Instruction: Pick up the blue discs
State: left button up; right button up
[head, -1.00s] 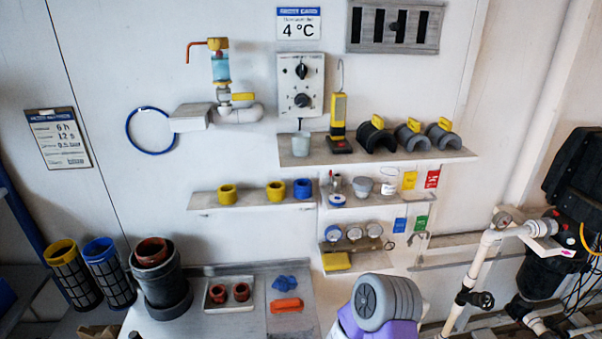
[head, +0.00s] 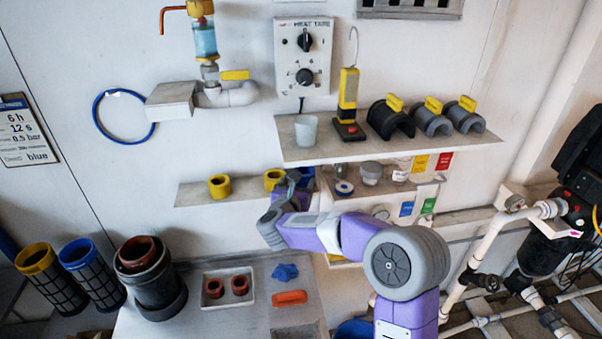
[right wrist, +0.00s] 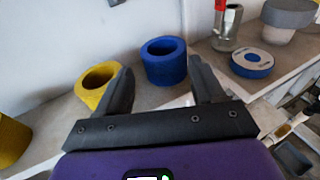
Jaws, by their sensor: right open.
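A thick blue ring (right wrist: 166,68) stands on the wall shelf, between my open right gripper's (right wrist: 163,76) fingers as seen in the right wrist view. The fingers look short of it, not closed on it. In the head view my right gripper (head: 290,186) is at the shelf and partly hides the blue ring (head: 308,174). A flat blue disc with a white centre (right wrist: 251,62) lies to the right of the fingers; it also shows in the head view (head: 344,188). My left gripper is not in view.
A yellow ring (right wrist: 98,84) stands close to the left finger. A metal-and-red item (right wrist: 227,25) and a grey pot (right wrist: 289,18) stand to the right. An upper shelf (head: 400,146) overhangs the right part. The bench (head: 220,318) below holds a tray and blue and orange pieces.

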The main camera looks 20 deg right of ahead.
aim_at(303, 176)
jog(key=shift+d+r, duration=0.2)
jog(key=shift+d, duration=0.2)
jog(key=shift+w+d+r+p, duration=0.15)
jog(key=shift+w+d+p, duration=0.6)
jog(key=shift+p, duration=0.1)
jog(key=x, duration=0.2)
jog(key=shift+w+f, duration=0.3)
jog(key=shift+w, duration=0.05)
jog(key=shift+s+r, duration=0.1)
jog(key=shift+s, duration=0.1)
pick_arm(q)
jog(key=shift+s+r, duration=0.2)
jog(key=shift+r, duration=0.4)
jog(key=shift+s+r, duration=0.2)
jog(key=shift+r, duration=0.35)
pick_arm(e)
jog(key=c, duration=0.7)
